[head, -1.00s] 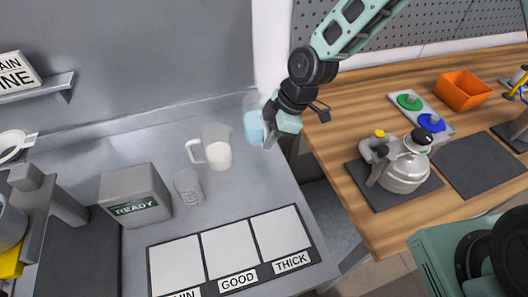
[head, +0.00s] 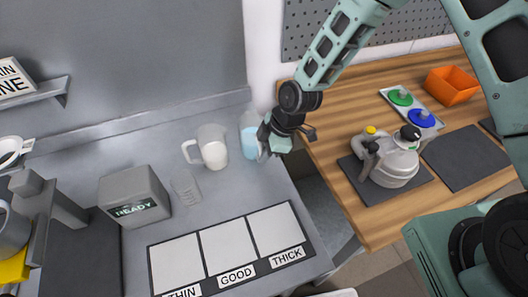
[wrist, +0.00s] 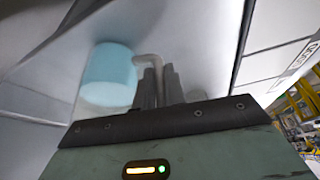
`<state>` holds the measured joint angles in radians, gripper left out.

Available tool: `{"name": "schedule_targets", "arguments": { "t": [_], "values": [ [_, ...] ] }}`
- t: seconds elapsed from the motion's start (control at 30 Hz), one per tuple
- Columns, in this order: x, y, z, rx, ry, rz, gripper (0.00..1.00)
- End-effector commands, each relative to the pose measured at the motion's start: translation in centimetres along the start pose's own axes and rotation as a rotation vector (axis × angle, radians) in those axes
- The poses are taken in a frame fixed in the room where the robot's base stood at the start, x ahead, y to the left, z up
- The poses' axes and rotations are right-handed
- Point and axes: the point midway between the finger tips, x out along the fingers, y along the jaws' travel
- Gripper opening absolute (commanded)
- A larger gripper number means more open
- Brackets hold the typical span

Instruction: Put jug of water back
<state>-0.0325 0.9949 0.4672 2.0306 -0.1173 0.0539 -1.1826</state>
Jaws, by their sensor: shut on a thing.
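The jug of water (head: 249,140) is clear with light blue water in it. It is upright at the right rear of the grey counter, beside a milky-white jug (head: 211,148). My gripper (head: 266,151) is at its right side, shut on its handle. In the wrist view the blue water (wrist: 108,76) and the pale handle (wrist: 148,62) show, with the handle between my fingers (wrist: 159,88). The gripper partly hides the jug in the head view. I cannot tell whether its base touches the counter.
A small clear beaker (head: 186,187) and a grey READY box (head: 134,196) stand to the left. A mat with THIN, GOOD and THICK squares (head: 227,250) lies in front, empty. A wooden bench (head: 337,160) with a metal vessel (head: 395,166) is at right.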

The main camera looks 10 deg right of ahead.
Motion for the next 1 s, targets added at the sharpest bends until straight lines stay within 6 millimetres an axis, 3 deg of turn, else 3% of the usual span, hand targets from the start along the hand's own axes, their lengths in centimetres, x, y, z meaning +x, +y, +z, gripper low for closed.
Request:
{"name": "schedule_targets", "arguments": {
  "t": [0.03, 0.07, 0.1, 0.13, 0.57, 1.0],
  "values": [
    [0.3, 0.0, 0.1, -0.001, 0.001, 0.001, 0.00],
    [0.1, 0.0, 0.1, 0.000, 0.000, 0.000, 0.20],
    [0.1, 0.0, 0.1, 0.000, 0.000, 0.000, 0.31],
    [0.1, 0.0, 0.1, 0.000, 0.000, 0.000, 0.34],
    [-0.8, 0.1, 0.0, 0.001, 0.001, 0.002, 0.34],
    [-8.9, 0.2, 0.1, 0.002, 0.001, 0.006, 0.34]
  ]
}}
